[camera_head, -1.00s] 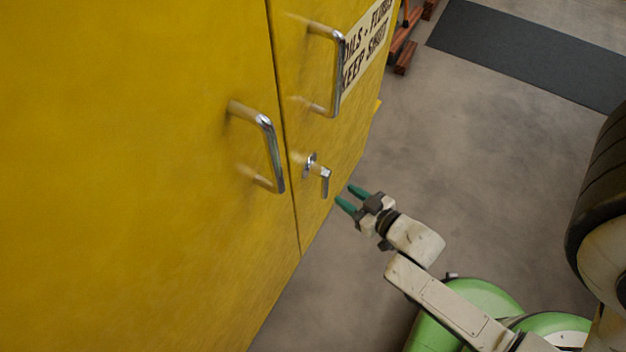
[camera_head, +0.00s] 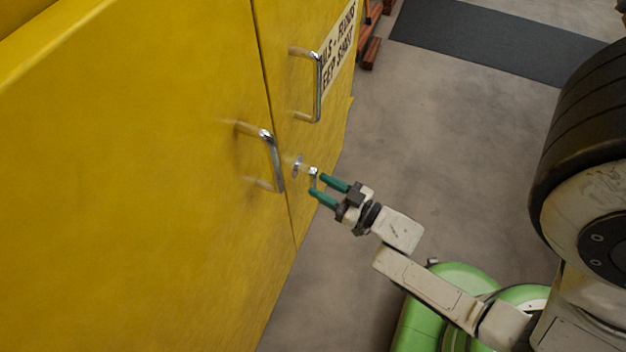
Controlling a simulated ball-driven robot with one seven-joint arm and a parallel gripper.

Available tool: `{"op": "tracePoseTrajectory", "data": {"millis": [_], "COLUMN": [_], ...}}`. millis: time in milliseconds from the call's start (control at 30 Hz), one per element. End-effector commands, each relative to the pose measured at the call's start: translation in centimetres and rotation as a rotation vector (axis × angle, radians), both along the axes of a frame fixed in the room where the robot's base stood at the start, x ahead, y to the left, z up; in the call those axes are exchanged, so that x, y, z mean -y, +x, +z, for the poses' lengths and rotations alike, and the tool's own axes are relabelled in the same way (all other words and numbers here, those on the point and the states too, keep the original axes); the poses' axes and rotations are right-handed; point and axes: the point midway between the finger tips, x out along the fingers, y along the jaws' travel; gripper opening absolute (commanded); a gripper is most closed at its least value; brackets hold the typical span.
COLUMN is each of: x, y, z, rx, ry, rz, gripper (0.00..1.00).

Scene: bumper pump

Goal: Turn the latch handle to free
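The latch handle (camera_head: 313,174) is a small chrome lever on a round base on the right door of the yellow cabinet (camera_head: 150,180). It sits just right of the door seam, and its lever hangs down. My gripper (camera_head: 319,185) has green fingers, spread apart with a gap between them. The fingertips are at the lever, one just right of it and the other by its lower end. I cannot tell whether they touch it. The lower end of the lever is partly hidden by the fingers.
A chrome pull handle (camera_head: 271,160) stands out on the left door, close left of the latch. Another pull handle (camera_head: 319,85) is above it on the right door, beside a printed sign (camera_head: 338,55). A dark mat (camera_head: 480,40) lies on open concrete floor at the right.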

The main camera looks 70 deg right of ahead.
Motion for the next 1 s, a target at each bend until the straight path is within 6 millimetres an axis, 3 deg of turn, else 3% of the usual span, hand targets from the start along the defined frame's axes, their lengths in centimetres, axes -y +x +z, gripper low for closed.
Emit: {"op": "tracePoseTrajectory", "data": {"millis": [233, 600, 1000], "x": [0.5, 0.5, 0.5], "y": [2.9, 3.3, 3.3], "z": [0.0, 0.0, 0.0], "rx": [0.000, -0.001, -0.001], "ry": [-0.001, -0.001, -0.001], "rz": [0.001, 0.000, 0.000], "gripper": [0.39, 0.39, 0.01]}}
